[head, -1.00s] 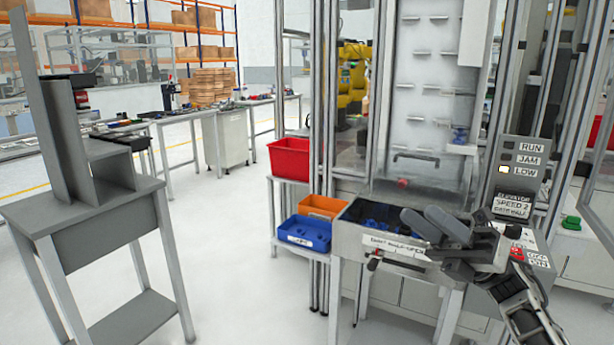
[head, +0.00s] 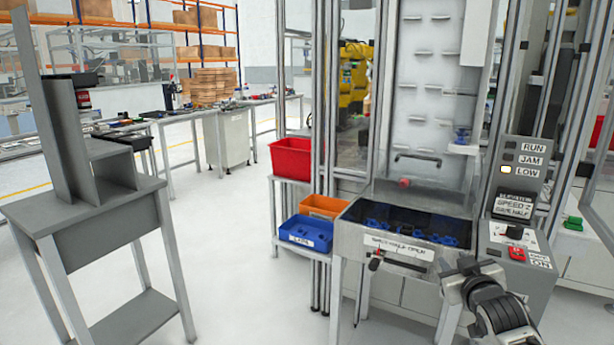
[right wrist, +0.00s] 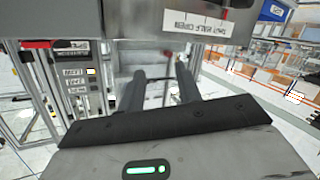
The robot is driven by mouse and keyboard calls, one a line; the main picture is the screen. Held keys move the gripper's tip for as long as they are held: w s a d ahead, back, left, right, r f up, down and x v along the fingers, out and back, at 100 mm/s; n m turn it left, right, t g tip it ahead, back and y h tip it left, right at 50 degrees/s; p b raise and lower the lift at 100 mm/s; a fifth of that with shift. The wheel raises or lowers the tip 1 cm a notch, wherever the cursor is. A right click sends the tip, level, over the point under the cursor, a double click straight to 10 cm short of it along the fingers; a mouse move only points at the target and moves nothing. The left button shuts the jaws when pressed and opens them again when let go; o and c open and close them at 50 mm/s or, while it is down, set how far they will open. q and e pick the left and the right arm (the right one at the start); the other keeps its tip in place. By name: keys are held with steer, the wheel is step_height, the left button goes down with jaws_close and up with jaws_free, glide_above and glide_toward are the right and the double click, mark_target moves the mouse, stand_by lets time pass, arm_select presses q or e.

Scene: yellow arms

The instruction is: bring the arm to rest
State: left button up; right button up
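My right arm comes in at the lower right of the head view. Its right gripper (head: 468,266) is in front of the grey machine's hopper (head: 350,238), below its front edge and left of the control panel. In the right wrist view the two dark fingers of the right gripper (right wrist: 160,80) stand apart with nothing between them, so it is open and empty. The hopper's label (right wrist: 195,22) shows upside down beyond them. My left gripper is not in view.
The control panel (head: 512,240) with a red switch is close to the right arm. A blue bin (head: 306,236), an orange bin (head: 322,206) and a red bin (head: 290,158) stand left of the hopper. A grey stand (head: 110,232) is at the left. The floor between is clear.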

steer(key=s+a+f+g+y, duration=0.2)
steer(key=s+a+f, duration=0.7)
steer(key=s+f, duration=0.45)
steer(key=s+a+f+g+y, duration=0.1)
steer(key=s+a+f+g, duration=0.1)
steer(key=s, duration=0.9)
steer(key=s+a+f+g+y, duration=0.1)
steer(key=s+a+f, duration=0.3)
steer(key=s, duration=0.6)
steer(key=shift+s+a+f+g, duration=0.3)
steer(key=shift+s+a+g, duration=0.1)
steer(key=shift+a, duration=0.7)
